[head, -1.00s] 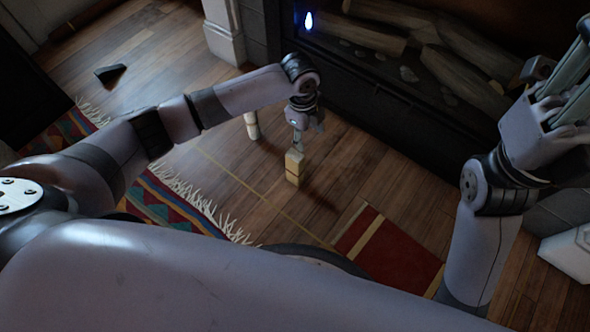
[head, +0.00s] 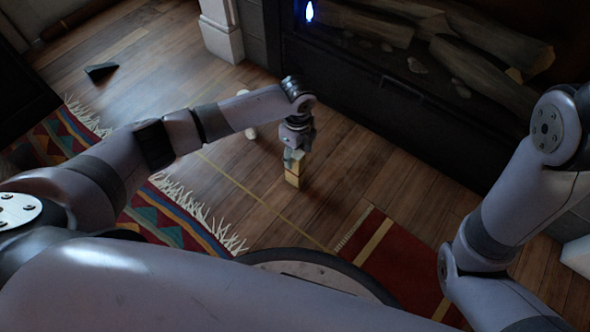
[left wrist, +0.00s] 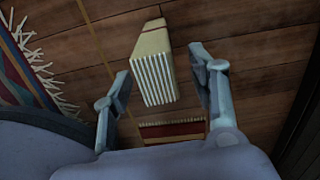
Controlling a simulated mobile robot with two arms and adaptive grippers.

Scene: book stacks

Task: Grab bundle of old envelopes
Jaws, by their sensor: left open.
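The bundle of old envelopes (head: 292,175) is a small cream block with a dark band, standing upright on the wooden floor in the head view. In the left wrist view the bundle (left wrist: 153,68) shows its stacked, ridged paper edges. My left gripper (head: 293,157) is at the bundle's top in the head view and hides part of it. In the left wrist view my left gripper (left wrist: 160,66) is open, with one finger on each side of the bundle and visible gaps between. My right gripper is out of view; only my right arm shows.
A fireplace with logs (head: 490,75) lies behind the bundle. A fringed patterned rug (head: 165,215) is at the left and a red rug (head: 395,260) at the lower right. A pale object (head: 249,130) stands behind my left forearm. Floor around the bundle is clear.

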